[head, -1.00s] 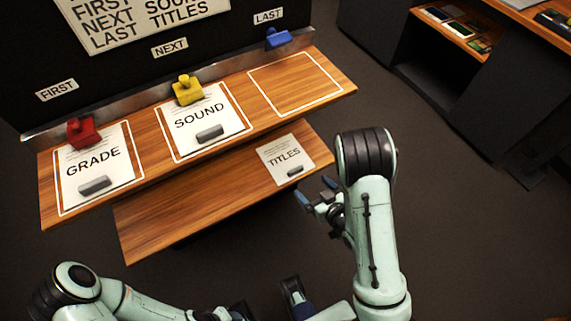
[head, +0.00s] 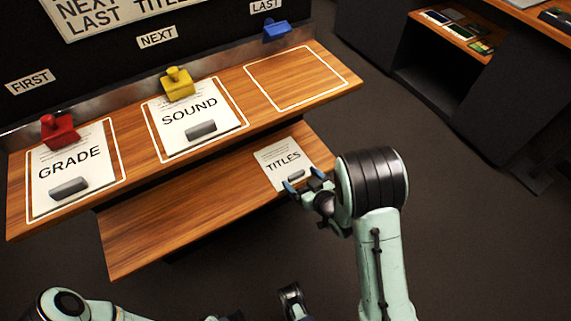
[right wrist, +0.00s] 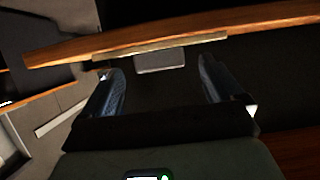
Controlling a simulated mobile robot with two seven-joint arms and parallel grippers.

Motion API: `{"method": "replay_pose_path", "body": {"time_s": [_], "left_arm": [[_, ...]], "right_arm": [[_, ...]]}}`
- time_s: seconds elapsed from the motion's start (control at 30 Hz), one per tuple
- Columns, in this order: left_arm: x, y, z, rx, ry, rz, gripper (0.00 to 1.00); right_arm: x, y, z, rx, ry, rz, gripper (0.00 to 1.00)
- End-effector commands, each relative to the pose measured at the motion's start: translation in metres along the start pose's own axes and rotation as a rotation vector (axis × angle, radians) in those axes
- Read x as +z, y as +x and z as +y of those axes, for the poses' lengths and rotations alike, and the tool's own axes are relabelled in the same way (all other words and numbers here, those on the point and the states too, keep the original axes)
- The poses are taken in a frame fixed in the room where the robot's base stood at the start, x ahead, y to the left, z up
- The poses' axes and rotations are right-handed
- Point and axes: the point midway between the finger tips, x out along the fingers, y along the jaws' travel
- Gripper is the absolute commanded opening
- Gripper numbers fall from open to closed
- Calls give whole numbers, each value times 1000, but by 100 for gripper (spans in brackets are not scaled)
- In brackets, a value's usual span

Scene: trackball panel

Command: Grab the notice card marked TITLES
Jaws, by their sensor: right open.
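The TITLES card (head: 278,156) is a white card with a small grey grip block. It lies on the lower wooden shelf at its right end. My right gripper (head: 304,181) is open at the card's near edge, close to the grip block. In the right wrist view, the grey grip block (right wrist: 160,61) sits ahead between the two spread fingers (right wrist: 160,75), with a gap on both sides. The card shows there edge-on as a pale strip (right wrist: 188,44).
The upper shelf (head: 222,102) holds the GRADE card (head: 80,178) under a red clip (head: 59,131) and the SOUND card (head: 182,112) under a yellow clip (head: 178,84). The outlined space below the blue clip (head: 276,29) is empty. A dark cabinet (head: 470,80) stands at right.

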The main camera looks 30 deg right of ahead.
Motion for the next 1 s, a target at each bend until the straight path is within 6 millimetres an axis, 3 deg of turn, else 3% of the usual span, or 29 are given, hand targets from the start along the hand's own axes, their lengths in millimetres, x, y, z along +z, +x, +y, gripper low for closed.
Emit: {"method": "replay_pose_path", "body": {"time_s": [0.13, 0.37, 0.43, 0.57, 0.6, 1.0], "left_arm": [[-5, 3, -1, -1, -1, 13, 43], [-5, 3, -1, -1, -2, 15, 43], [-5, 3, -1, -1, -2, 15, 43], [-5, 3, -1, -1, -1, 15, 43], [-5, 3, -1, -1, -1, 15, 43], [-1, 0, 0, 0, 0, 3, 43]], "right_arm": [[0, 16, 0, -1, -1, 0, 94], [-1, 17, 0, 1, 0, 1, 94], [-1, 17, 0, 0, 0, 1, 77], [0, 17, 0, 0, 0, 1, 35], [0, 17, 0, 0, 0, 1, 32], [-9, 14, 0, 0, 1, 5, 32]]}}
